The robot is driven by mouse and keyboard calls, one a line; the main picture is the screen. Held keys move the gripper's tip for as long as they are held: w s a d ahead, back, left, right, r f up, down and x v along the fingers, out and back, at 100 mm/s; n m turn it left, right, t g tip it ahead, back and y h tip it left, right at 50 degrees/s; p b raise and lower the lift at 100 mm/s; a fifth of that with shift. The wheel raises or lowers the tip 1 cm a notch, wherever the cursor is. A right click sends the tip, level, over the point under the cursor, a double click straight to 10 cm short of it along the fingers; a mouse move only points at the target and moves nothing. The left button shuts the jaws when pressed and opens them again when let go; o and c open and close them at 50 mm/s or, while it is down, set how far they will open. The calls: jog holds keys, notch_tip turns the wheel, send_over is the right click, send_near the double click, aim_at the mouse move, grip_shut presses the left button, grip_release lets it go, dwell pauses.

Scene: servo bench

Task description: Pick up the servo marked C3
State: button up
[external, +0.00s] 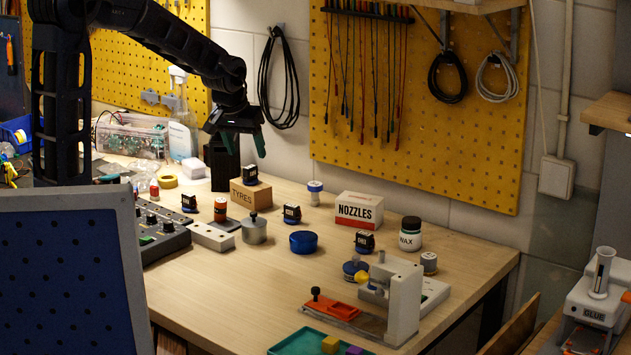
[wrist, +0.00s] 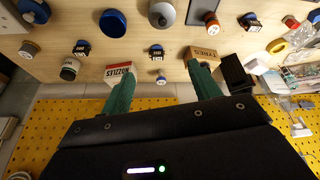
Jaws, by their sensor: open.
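Several small dark servos with blue parts and white labels are on the bench; I cannot read the labels surely, so I cannot tell which is C3. One servo (external: 250,175) sits on the TYRES box. Others stand on the bench: a middle servo (external: 292,213), a left servo (external: 189,203) and a right servo (external: 364,242). In the wrist view the middle servo (wrist: 156,50) lies beyond the gap between my fingers, with the right servo (wrist: 82,48) and left servo (wrist: 250,20) either side. My gripper (external: 245,143) is open and empty, above the back of the bench; its green fingers (wrist: 160,72) show in the wrist view.
The TYRES box (external: 242,194) and NOZZLES box (external: 355,213) stand near the wall. A grey pot (external: 254,230), a blue round tub (external: 303,242) and a WAX jar (external: 410,234) stand nearby. A grey-white fixture (external: 404,300) is at front right.

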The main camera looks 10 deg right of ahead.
jog(key=s+d+f+m, duration=0.1)
jog(key=d+f, duration=0.2)
jog(key=d, duration=0.3)
jog(key=s+d+f+m, duration=0.1)
jog(key=d+f, duration=0.2)
jog(key=d, duration=0.4)
jog(key=m, duration=0.1)
send_near(364, 233)
jog(key=shift+h, duration=0.3)
jog(key=x, duration=0.2)
jog(key=a+x, duration=0.1)
jog(key=x, duration=0.2)
jog(key=shift+w+f, duration=0.15)
jog(key=shift+s+d+x, duration=0.1)
jog(key=shift+d+x, duration=0.05)
jog(key=shift+x, duration=1.15)
jog(key=shift+s+d+x, duration=0.1)
jog(key=shift+s+x, duration=0.05)
jog(key=shift+x, duration=1.2)
jog(key=c, duration=0.8)
